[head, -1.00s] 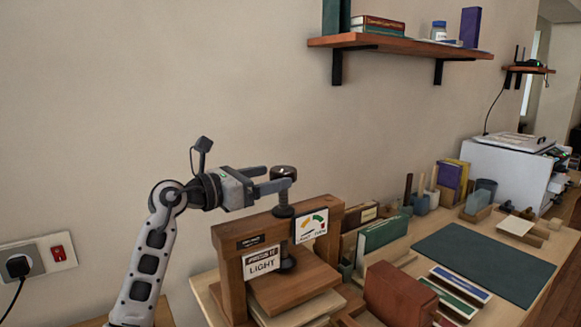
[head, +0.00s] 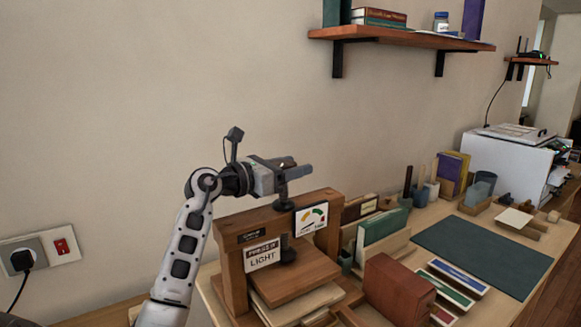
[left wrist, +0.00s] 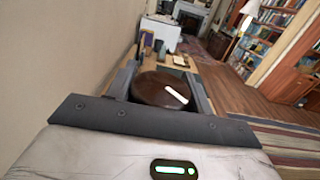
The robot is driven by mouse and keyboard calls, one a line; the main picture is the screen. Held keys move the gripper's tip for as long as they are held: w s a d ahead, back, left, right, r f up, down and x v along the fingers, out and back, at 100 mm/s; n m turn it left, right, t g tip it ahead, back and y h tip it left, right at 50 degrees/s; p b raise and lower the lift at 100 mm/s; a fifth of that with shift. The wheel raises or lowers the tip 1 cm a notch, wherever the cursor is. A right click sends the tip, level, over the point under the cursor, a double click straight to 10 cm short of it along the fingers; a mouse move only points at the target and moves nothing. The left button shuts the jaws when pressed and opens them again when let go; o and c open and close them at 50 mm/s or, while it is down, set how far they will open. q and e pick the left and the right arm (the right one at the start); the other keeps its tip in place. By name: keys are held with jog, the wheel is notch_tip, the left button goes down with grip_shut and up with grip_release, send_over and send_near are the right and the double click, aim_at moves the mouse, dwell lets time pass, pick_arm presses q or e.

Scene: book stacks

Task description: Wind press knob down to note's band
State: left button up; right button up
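The wooden press (head: 233,272) stands at the near end of the bench. Its dark round knob (left wrist: 160,88) with a white mark lies between the two fingers of my left gripper (head: 292,173), which appear to touch its sides. In the head view the fingers mostly hide the knob. The threaded screw (head: 283,190) runs down from it through the top beam to the wooden platen (head: 297,274). A note (head: 262,256) reading "LIGHT" hangs on the press front. Beside it a dial card (head: 310,218) shows coloured bands; its pointer is too small to read. My right gripper is out of view.
A brown block (head: 398,289) and a book rack with a green book (head: 381,228) stand just right of the press. A dark mat (head: 490,258) lies farther along the bench. A wall shelf (head: 400,38) hangs above. The wall (head: 120,120) is close behind my left arm.

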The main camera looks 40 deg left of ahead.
pick_arm(q)
jog(key=shift+f+h+b, duration=0.1)
jog(key=shift+h+b, duration=0.2)
jog(key=shift+b, duration=0.15)
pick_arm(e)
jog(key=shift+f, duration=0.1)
